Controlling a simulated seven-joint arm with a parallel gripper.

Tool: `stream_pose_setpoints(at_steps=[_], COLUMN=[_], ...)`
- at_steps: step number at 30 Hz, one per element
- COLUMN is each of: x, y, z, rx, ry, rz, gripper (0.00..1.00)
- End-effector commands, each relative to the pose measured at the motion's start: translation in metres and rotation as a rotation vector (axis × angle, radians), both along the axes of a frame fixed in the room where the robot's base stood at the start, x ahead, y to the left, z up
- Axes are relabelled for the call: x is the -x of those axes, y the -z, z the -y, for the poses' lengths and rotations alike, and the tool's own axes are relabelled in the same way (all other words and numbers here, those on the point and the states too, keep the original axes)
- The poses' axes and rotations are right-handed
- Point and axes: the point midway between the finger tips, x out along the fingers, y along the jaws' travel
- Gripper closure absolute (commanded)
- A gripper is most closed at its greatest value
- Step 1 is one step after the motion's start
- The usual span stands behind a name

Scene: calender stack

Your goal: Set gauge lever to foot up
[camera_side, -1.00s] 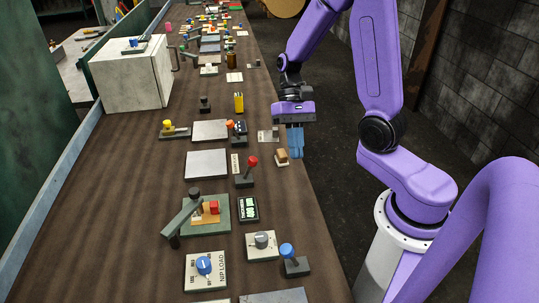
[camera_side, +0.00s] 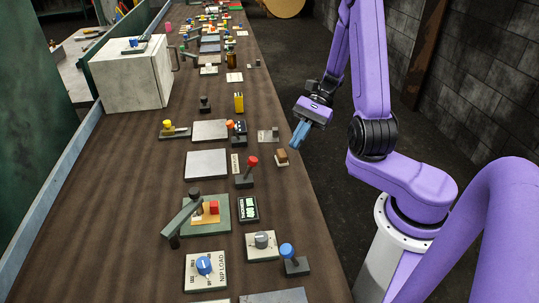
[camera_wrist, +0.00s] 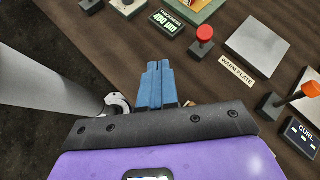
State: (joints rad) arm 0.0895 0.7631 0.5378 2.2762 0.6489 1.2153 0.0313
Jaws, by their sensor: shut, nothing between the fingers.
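A green gauge plate (camera_side: 224,229) near the front of the bench carries a dark grey lever arm (camera_side: 187,213) with a dark knob end, slanting down to the left. A red block stands on a tan patch beside it. A thickness display (camera_side: 249,209) is to its right; it reads about 460 µm in the wrist view (camera_wrist: 168,22). I cannot tell for sure whether this arm is the gauge lever, or whether its foot is up. My gripper (camera_side: 299,136), with blue fingers, is shut and empty, off the bench's right edge. Its fingers also show in the wrist view (camera_wrist: 158,66).
A red-knobbed lever (camera_side: 247,171) stands upright beside the warm plate (camera_side: 206,164). An orange-knobbed lever (camera_wrist: 302,93) is by the CURL display (camera_wrist: 301,136). Nearer me are a grey knob panel (camera_side: 262,245), a blue-knobbed lever (camera_side: 291,260) and a NIP LOAD dial (camera_side: 205,270).

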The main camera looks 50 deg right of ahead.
Motion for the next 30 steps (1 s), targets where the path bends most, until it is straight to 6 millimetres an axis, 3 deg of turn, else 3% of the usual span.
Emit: stream_pose_setpoints(at_steps=[18, 30], x=[0.014, 0.018], y=[0.016, 0.018], z=[0.046, 0.053], rx=[-0.190, -0.217], ry=[0.520, 0.592], rz=[-0.027, -0.024], gripper=[1.00, 1.00])
